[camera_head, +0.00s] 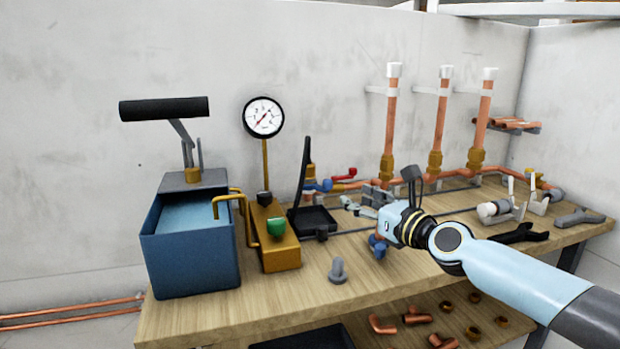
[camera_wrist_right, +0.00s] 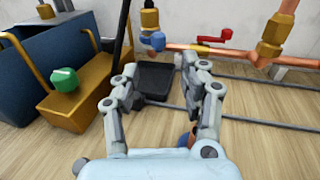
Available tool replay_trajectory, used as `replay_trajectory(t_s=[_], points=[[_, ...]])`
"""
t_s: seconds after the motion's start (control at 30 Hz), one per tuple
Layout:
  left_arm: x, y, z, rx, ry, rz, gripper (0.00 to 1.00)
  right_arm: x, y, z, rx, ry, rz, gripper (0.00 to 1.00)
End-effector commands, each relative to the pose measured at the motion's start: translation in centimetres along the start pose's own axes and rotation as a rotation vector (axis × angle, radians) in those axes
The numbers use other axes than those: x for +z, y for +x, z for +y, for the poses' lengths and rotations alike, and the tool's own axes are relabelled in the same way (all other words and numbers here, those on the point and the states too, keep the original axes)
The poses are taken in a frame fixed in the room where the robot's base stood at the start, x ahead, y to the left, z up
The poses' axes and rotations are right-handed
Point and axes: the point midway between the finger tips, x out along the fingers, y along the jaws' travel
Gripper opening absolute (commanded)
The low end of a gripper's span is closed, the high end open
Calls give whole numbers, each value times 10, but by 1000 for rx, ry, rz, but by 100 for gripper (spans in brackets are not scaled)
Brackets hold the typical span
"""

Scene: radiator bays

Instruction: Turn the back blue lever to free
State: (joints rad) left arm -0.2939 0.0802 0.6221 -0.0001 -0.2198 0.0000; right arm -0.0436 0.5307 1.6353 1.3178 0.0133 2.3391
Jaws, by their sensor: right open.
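The back blue lever (camera_head: 320,186) is on a brass valve at the left end of the copper pipe, behind the black tray. It also shows in the right wrist view (camera_wrist_right: 157,41), beyond my fingertips and near the top. A second blue part (camera_head: 378,247) stands nearer the front of the bench, partly hidden by my right gripper. My right gripper (camera_wrist_right: 166,68) is open and empty above the bench, its fingers apart and pointing towards the tray and valve. It is short of the back lever and not touching it. My left gripper is out of view.
A blue tank pump (camera_head: 190,250) and a brass block with a green knob (camera_head: 277,227) stand at left. A tall black bar rises from the black tray (camera_head: 314,220). A red lever (camera_head: 345,174) is right of the blue one. A grey fitting (camera_head: 338,270) stands in front.

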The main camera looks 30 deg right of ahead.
Motion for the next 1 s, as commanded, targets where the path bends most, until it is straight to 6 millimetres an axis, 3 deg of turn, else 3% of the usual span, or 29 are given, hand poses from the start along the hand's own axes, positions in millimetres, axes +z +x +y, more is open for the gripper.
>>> replay_trajectory(t_s=[0.17,0.43,0.6,0.8,1.0], points=[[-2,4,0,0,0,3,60,5,13,0,2,17,-11,45],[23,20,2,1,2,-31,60,3,65,0,1,17,-12,45],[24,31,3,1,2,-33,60,3,93,0,2,15,-10,45],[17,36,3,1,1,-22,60,4,108,1,2,15,-8,45],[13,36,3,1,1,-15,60,6,109,1,3,14,-9,45]])
